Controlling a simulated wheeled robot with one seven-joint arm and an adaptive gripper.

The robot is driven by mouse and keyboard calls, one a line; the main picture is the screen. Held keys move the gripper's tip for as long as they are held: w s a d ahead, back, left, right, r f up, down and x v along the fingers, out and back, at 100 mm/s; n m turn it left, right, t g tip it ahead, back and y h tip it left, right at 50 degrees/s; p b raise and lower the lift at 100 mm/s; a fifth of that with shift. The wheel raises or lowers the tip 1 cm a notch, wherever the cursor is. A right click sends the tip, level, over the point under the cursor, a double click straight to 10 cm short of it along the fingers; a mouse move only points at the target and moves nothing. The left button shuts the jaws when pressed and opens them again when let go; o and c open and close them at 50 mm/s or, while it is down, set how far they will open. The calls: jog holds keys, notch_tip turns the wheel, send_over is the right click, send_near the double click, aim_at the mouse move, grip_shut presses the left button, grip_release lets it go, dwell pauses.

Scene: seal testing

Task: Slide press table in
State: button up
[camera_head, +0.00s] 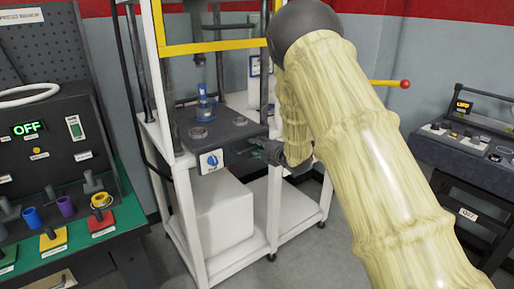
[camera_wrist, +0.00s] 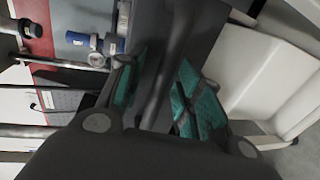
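The press table (camera_head: 226,131) is a dark slab in the white press frame, its front part jutting out past the frame's front posts. A blue-and-clear fixture (camera_head: 204,106) stands on it. My gripper (camera_head: 268,152) is at the table's front right edge, partly hidden by my arm in the head view. In the wrist view, its green-padded fingers (camera_wrist: 160,88) are apart on either side of a dark bar (camera_wrist: 178,50) along the slab. The gripper looks open; I cannot tell whether a pad touches the bar.
A white box (camera_head: 215,215) sits on the frame's lower shelf. A green-topped bench (camera_head: 75,240) with coloured parts and an OFF display stands at left. A lever with a red knob (camera_head: 405,84) sticks out at right. A dark test station (camera_head: 465,150) stands at far right.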

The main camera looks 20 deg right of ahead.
jog(key=v, duration=1.1)
jog(key=shift+s, duration=0.35)
jog(key=shift+d+r, duration=0.1)
dwell(1.2)
